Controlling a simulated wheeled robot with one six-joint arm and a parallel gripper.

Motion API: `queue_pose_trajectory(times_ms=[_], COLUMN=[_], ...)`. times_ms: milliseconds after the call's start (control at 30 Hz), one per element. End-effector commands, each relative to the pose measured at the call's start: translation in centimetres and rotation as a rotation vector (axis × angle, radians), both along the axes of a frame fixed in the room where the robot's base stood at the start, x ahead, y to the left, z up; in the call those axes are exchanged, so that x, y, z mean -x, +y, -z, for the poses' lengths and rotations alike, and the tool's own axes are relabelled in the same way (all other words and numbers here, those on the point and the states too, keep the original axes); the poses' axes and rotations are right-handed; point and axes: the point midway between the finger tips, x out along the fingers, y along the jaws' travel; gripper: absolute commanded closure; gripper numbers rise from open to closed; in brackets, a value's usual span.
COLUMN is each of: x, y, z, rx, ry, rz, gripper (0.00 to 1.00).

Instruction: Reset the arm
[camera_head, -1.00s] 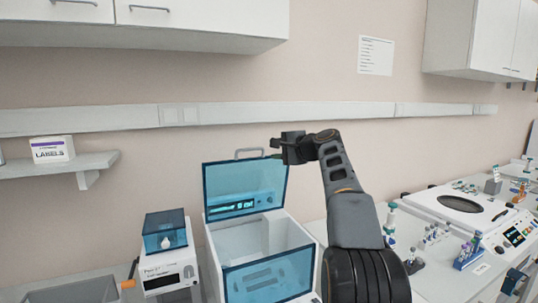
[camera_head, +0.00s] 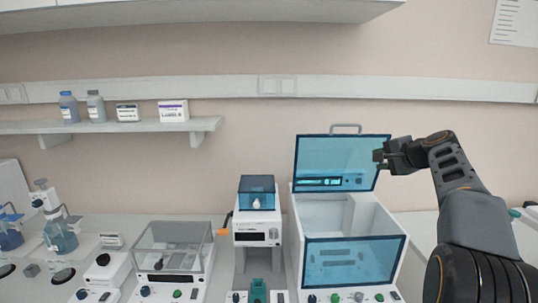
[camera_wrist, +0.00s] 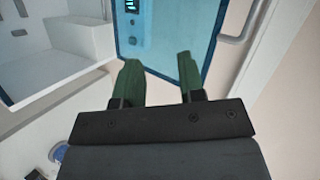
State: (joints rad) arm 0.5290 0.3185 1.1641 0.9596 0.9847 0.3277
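My gripper (camera_head: 380,161) is raised at the right of the head view, by the right edge of the open blue lid (camera_head: 338,160) of a white box-shaped machine (camera_head: 372,212). In the wrist view my gripper (camera_wrist: 160,78) shows two green fingers standing apart with nothing between them. The blue lid panel (camera_wrist: 172,40) lies beyond the fingertips, and the machine's white interior (camera_wrist: 75,42) is at the left. I cannot tell whether the gripper touches the lid.
A small white device with a blue cover (camera_head: 257,192) and a clear-lidded machine (camera_head: 172,250) stand left of the box. A shelf (camera_head: 110,127) holds bottles and boxes. A wall cabinet (camera_head: 190,18) hangs above. The wall space around my arm is clear.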

Motion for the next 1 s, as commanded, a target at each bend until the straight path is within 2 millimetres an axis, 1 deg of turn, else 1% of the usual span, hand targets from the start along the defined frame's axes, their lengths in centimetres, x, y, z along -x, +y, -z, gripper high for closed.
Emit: queue_pose_trajectory(times_ms=[33, 100, 167, 200, 267, 300, 367, 400, 467, 500, 567, 600, 700, 800, 900, 1000], x=[1.2, 3.1, 5.0, 6.5, 8.8, 10.4, 13.1, 14.9, 17.7, 19.5, 22.2, 23.9, 27.4, 29.8, 30.9, 31.1], y=[0.7, 2.0, 3.4, 4.4, 5.9, 6.9, 8.4, 9.4, 10.8, 11.7, 12.8, 13.5, 14.8, 15.9, 16.9, 17.6], z=[2.5, 5.6, 8.0, 9.4, 11.5, 12.7, 14.6, 15.7, 17.4, 18.4, 19.9, 20.7, 22.5, 23.4, 23.4, 22.6], rx=[0.068, 0.173, 0.262, 0.319, 0.405, 0.461, 0.547, 0.604, 0.686, 0.74, 0.816, 0.863, 0.958, 1.017, 1.046, 1.066], ry=[0.067, 0.154, 0.221, 0.263, 0.321, 0.355, 0.402, 0.431, 0.467, 0.486, 0.509, 0.518, 0.528, 0.514, 0.479, 0.435], rz=[-0.019, -0.06, -0.108, -0.145, -0.205, -0.247, -0.316, -0.364, -0.437, -0.485, -0.554, -0.597, -0.682, -0.733, -0.756, -0.762], gripper=[0.64, 0.64, 0.64, 0.64, 0.64, 0.64, 0.64, 0.64, 0.64, 0.64, 0.64, 0.64, 0.64, 0.64, 0.64, 0.64])
